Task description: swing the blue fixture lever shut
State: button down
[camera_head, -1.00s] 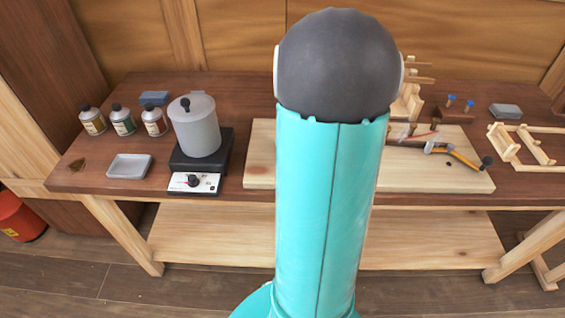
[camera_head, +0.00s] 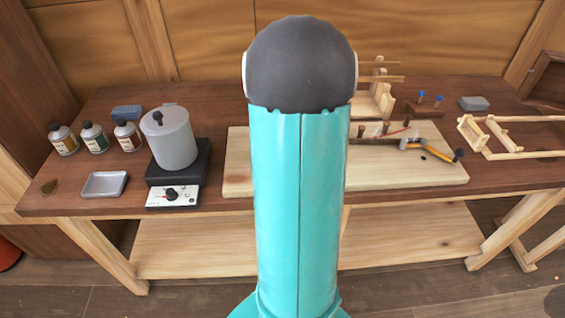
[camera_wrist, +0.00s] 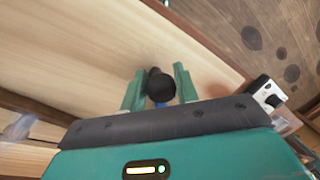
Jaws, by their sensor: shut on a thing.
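In the wrist view my gripper (camera_wrist: 160,75) has its two teal fingers on either side of a dark round knob (camera_wrist: 162,88), and it is shut on it. A small patch of blue (camera_wrist: 162,104) shows just below the knob, so this looks like the blue fixture lever's handle. Most of the lever and its fixture are hidden. Pale wood (camera_wrist: 75,50) lies behind the fingers. In the head view my own arm covers the middle, so neither my gripper nor the lever can be made out there. How far the lever is swung cannot be told.
In the head view a hotplate (camera_head: 173,196) with a grey pot (camera_head: 170,140) stands left of the pale board (camera_head: 240,170). Several bottles and a tray (camera_head: 104,185) are further left. A hammer (camera_head: 430,147) lies right, near wooden frames (camera_head: 505,140).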

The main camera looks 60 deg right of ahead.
jog(key=shift+d, duration=0.15)
jog(key=c, duration=1.1)
grip_release()
jog(key=r, duration=0.4)
jog(key=d+r, duration=0.1)
jog(key=r, duration=0.4)
jog(key=d+r, duration=0.1)
jog(key=r, duration=0.3)
jog(key=shift+s+d+r, duration=0.2)
jog(key=shift+d+r, duration=0.05)
jog(key=shift+r, duration=0.05)
jog(key=w+a+r+h, duration=0.1)
jog(key=w+a, duration=0.1)
jog(key=a, duration=0.3)
jog(key=w+a+r, duration=0.2)
jog(key=w+a, duration=0.1)
jog(key=a, duration=0.2)
jog(key=s+a+t, duration=0.1)
jog(key=a, duration=0.8)
jog(key=s+a+n+t, duration=0.1)
jog(key=a+t, duration=0.1)
jog(key=a, duration=0.7)
jog(key=s+a+t+h, duration=0.1)
jog(key=s+a+t, duration=0.1)
jog(key=a, duration=0.8)
jog(key=shift+a+r, duration=0.1)
jog(key=shift+r, duration=0.2)
